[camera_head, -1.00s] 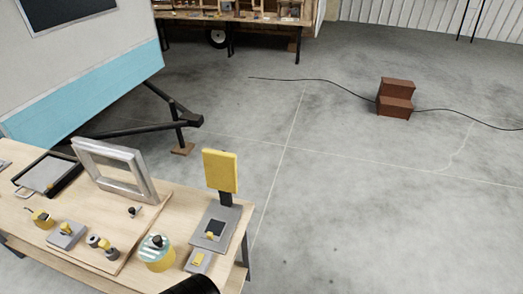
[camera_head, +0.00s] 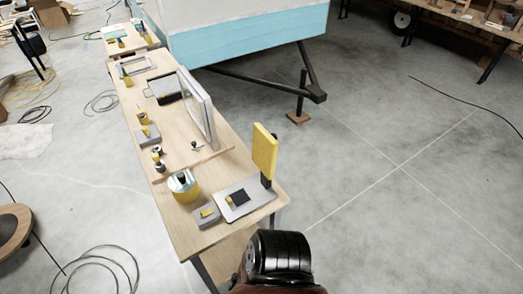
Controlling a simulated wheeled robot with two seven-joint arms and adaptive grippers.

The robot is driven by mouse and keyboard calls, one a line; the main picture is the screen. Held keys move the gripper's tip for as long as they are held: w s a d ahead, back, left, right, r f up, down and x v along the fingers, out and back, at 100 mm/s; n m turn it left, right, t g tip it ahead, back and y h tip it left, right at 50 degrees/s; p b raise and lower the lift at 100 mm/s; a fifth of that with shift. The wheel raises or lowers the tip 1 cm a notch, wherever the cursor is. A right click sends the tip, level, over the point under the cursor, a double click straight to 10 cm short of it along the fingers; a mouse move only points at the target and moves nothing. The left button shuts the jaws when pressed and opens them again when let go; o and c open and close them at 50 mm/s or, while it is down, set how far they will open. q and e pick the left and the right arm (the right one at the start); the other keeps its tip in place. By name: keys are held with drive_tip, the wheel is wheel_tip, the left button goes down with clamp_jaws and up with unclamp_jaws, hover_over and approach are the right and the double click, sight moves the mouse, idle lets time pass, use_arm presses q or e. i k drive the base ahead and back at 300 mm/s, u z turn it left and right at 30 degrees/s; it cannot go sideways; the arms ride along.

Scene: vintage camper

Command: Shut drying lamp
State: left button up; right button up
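The drying lamp appears to be the yellow upright panel (camera_head: 264,152) hinged on a grey base plate (camera_head: 236,207) at the near right corner of the workbench. The panel stands raised, nearly vertical, above the base. A small dark square with a yellow piece lies on the base. A small grey block with a yellow top (camera_head: 206,212) sits just left of the base. A dark rounded part of my own body shows at the bottom, in front of the bench corner. Neither gripper is in view.
The wooden workbench (camera_head: 213,158) also holds a metal window frame (camera_head: 197,107), a striped yellow-based can (camera_head: 183,186) and several small tools. A white and blue camper (camera_head: 250,40) stands behind. Cables (camera_head: 100,262) lie on the left floor.

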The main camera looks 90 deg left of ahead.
sight(265, 147)
drive_tip(key=u, duration=1.3)
